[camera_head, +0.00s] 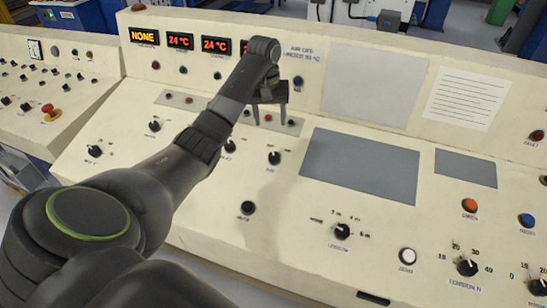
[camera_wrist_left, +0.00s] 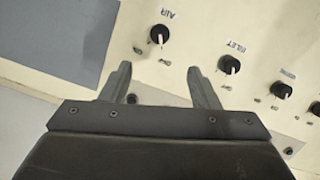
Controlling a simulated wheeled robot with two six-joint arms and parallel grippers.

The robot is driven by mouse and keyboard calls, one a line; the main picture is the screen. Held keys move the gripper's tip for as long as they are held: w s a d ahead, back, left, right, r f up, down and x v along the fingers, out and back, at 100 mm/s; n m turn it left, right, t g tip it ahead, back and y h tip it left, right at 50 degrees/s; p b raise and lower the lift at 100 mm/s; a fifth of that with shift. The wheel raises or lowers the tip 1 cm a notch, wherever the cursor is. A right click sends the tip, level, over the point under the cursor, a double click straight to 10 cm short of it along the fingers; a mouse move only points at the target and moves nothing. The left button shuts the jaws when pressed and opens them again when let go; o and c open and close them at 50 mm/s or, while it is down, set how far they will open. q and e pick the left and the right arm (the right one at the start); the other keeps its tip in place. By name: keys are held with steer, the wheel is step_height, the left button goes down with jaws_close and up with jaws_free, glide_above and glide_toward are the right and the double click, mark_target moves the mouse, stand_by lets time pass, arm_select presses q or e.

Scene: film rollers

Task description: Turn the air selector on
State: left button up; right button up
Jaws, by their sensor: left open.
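The air selector is a black rotary knob with a white mark, labelled AIR; it shows in the left wrist view (camera_wrist_left: 159,34) just ahead of the fingertips. In the head view the air selector (camera_head: 274,158) sits left of the large grey panel. Small position marks beside it are too small to read. My left gripper (camera_head: 268,116) is open and empty, above the console behind the air selector. In the left wrist view its two fingers (camera_wrist_left: 159,72) are spread, apart from the knob. My right gripper is not in view.
A grey strip of small buttons (camera_head: 188,100) lies behind. The large grey panel (camera_head: 360,165) is flat and clear. Displays (camera_head: 180,41) stand on the upright back.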

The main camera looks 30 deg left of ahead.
arm_select(q)
steer(key=b, duration=0.8)
glide_above(274, 153)
steer(key=f, duration=0.9)
steer(key=shift+s+a+f, duration=0.1)
steer(key=shift+s+a, duration=0.05)
steer(key=shift+s, duration=0.05)
step_height(274, 153, down, 4)
steer(key=shift+f+p, duration=0.2)
steer(key=shift+p, duration=0.6)
steer(key=shift+w+f, duration=0.1)
steer(key=shift+f, duration=0.3)
steer(key=c, duration=1)
steer(key=shift+o, duration=0.2)
steer(key=shift+r, duration=0.1)
